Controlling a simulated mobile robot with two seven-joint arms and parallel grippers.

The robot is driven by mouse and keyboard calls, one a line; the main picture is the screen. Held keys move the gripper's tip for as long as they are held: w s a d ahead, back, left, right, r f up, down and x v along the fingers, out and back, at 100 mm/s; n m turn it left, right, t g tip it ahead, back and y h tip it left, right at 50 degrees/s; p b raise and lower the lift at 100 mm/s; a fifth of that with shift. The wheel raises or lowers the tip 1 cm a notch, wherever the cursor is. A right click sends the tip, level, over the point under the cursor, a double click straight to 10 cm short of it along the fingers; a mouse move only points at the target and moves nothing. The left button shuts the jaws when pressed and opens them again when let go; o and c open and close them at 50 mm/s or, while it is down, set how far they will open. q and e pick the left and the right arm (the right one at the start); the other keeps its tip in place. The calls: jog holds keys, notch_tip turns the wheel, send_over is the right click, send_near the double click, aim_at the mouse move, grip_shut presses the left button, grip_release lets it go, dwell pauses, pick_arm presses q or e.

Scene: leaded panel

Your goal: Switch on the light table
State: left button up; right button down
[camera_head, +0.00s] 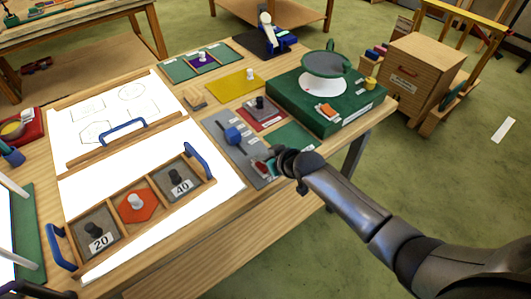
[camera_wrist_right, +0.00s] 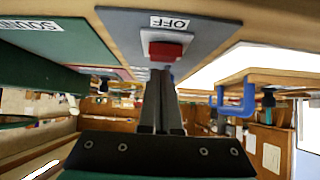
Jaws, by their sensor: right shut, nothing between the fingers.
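The light table's panel (camera_head: 150,165) shows bright white at the left of the bench. In the right wrist view the red switch (camera_wrist_right: 166,46) sits beside an OFF label (camera_wrist_right: 169,22), seen upside down. My right gripper (camera_head: 275,164) is shut and empty, its fingertips at the red switch; I cannot tell whether they touch. The wrist view shows its closed fingers (camera_wrist_right: 158,80) just below the switch. A dark shape at the lower left corner may be my left gripper.
A wooden tray (camera_head: 153,215) with weights and blue handles rests on the white panel. A green box (camera_head: 290,103) with a round turntable stands right of the plate. A green pad (camera_head: 290,136) lies close to my gripper. The floor at right is mostly clear.

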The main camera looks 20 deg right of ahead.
jog(key=shift+w+r+p, duration=0.1)
jog(key=shift+r+p, duration=0.5)
jog(key=shift+r, duration=0.05)
jog(key=r+p, duration=0.2)
jog(key=r, duration=0.1)
jog(key=shift+w+a+p, duration=0.15)
jog(key=shift+w+p, duration=0.1)
jog(key=shift+p, duration=0.15)
jog(key=s+d+r+p, duration=0.1)
jog(key=s+d+r, duration=0.1)
jog(key=s+r, duration=0.3)
jog(key=shift+s+r+p, duration=0.15)
jog(key=shift+r+p, duration=0.25)
jog(key=shift+r, duration=1.05)
